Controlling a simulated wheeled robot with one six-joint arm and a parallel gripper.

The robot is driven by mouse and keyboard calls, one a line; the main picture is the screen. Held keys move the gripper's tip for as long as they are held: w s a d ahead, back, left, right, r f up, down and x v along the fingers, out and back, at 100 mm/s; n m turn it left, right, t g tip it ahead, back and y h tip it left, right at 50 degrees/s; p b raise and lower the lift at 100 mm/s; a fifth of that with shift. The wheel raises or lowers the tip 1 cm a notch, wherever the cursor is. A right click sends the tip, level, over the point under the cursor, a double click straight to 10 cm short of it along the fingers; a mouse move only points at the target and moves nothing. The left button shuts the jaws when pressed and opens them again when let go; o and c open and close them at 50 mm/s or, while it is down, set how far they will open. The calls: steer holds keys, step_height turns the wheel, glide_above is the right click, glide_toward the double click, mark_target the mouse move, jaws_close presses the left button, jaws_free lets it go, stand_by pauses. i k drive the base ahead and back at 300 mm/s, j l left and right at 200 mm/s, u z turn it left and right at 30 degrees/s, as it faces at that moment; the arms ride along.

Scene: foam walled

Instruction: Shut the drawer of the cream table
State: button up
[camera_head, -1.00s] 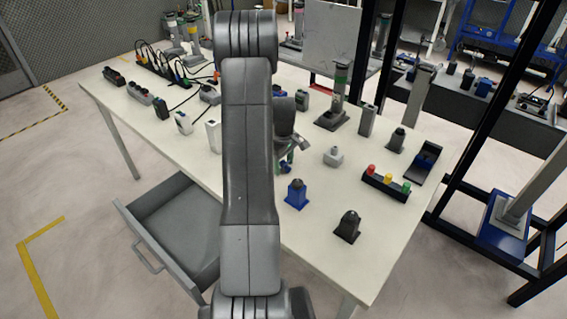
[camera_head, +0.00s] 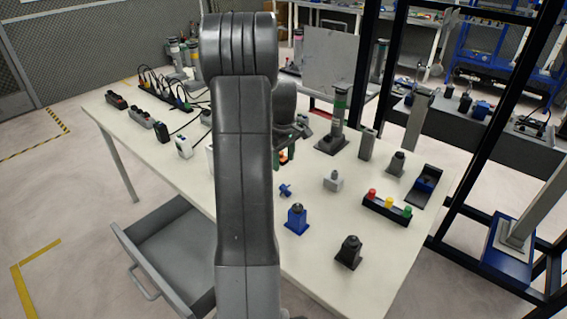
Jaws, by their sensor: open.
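The cream table (camera_head: 330,245) stands across the middle of the head view. Its grey drawer (camera_head: 165,245) is pulled out from the near left side, and the part I can see inside looks empty. The drawer's bar handle (camera_head: 143,284) is on its front panel at the lower left. My arm hides the drawer's right part. My gripper (camera_head: 298,132) is open and partly hidden behind my arm, over the middle of the tabletop, well away from the drawer handle.
A blue holder (camera_head: 297,219), a black holder (camera_head: 349,252) and a button strip (camera_head: 386,208) stand on the tabletop. A dark metal frame (camera_head: 470,130) rises at the right. Floor left of the drawer is open.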

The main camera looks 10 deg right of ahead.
mark_target(175, 246)
steer(key=k, duration=1)
